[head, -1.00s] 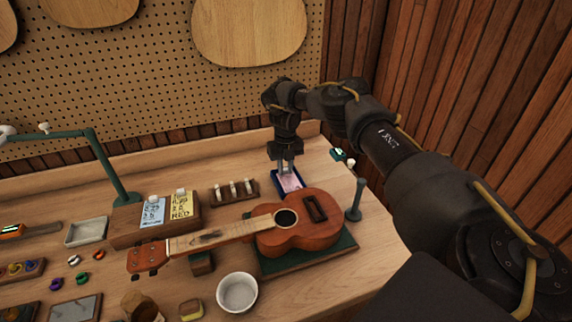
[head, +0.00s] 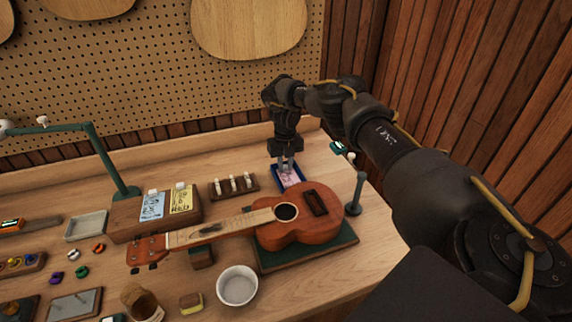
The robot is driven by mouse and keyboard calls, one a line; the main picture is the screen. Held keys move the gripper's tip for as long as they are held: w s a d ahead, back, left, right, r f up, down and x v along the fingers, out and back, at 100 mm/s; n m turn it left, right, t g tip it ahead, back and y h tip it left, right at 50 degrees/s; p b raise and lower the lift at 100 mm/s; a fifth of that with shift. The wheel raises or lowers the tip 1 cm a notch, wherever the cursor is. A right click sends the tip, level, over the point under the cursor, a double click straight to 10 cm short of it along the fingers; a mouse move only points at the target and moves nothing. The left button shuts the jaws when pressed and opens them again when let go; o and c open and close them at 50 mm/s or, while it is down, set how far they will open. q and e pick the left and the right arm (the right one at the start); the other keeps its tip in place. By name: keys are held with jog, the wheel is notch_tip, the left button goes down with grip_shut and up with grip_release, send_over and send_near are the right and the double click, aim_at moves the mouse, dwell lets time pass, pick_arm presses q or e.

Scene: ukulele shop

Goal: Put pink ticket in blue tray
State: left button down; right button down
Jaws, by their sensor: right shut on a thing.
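The blue tray (head: 299,185) lies on the bench behind the ukulele body, near the back right. The pink ticket (head: 291,176) shows inside the tray's outline, pale pink and flat-looking. My right gripper (head: 286,165) points down over the tray, its fingertips at the ticket's far end. It is shut on the pink ticket; the fingers hide part of the ticket and of the tray's far side. I cannot tell whether the ticket touches the tray floor. My left gripper is not in view.
The ukulele (head: 300,220) lies on a green mat (head: 310,252) just in front of the tray. A peg rack (head: 233,187) stands left of it, a green post (head: 356,193) right. A card holder (head: 157,222) and a white bowl (head: 237,286) are further left and nearer.

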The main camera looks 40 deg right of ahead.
jog(key=c, duration=0.9)
grip_release()
jog(key=shift+r+p, duration=3.05)
jog(key=shift+r, duration=0.55)
jog(key=shift+f, duration=0.1)
